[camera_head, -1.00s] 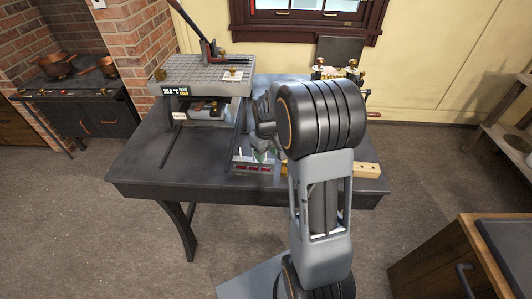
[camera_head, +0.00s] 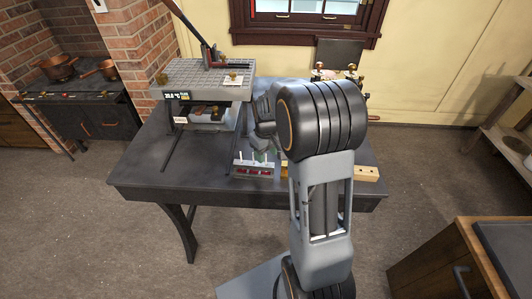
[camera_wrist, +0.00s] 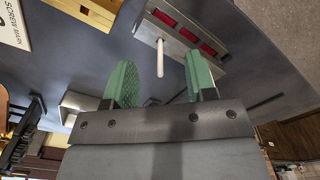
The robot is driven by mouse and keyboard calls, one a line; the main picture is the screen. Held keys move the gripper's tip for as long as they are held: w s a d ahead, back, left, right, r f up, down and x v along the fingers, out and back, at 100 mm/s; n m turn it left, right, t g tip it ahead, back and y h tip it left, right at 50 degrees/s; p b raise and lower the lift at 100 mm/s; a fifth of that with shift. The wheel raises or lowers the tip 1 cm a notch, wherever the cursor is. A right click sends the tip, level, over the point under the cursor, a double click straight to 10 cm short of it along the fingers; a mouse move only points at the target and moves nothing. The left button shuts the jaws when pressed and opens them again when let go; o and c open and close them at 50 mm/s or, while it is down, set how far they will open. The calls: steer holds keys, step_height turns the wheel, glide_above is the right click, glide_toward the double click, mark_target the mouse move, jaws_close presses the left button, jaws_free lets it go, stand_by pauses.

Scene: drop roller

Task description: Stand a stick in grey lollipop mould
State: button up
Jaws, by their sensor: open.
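The grey lollipop mould (camera_head: 253,175) lies near the front edge of the dark table, with red fill in its cavities. It also shows in the wrist view (camera_wrist: 176,26). A pale stick (camera_wrist: 160,57) stands out from the mould at its left part in the wrist view. My gripper (camera_wrist: 158,82) has green fingers that are spread apart, with the stick showing between them and a gap on each side. In the head view my gripper (camera_head: 262,156) is just over the mould, and my arm hides part of it.
A grey machine with a gridded top (camera_head: 205,75) and a long lever stands at the back left of the table. A wooden block (camera_head: 365,173) lies right of my arm. The table's front left (camera_head: 160,180) is clear.

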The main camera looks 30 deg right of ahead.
steer(key=shift+r, duration=0.15)
steer(key=shift+r+p, duration=0.8)
steer(key=shift+r, duration=0.05)
stand_by(0.4)
steer(key=shift+r+p, duration=0.8)
steer(key=shift+r, duration=0.2)
steer(key=shift+r, duration=0.1)
steer(key=shift+r+p, duration=1.9)
steer(key=shift+r, duration=0.5)
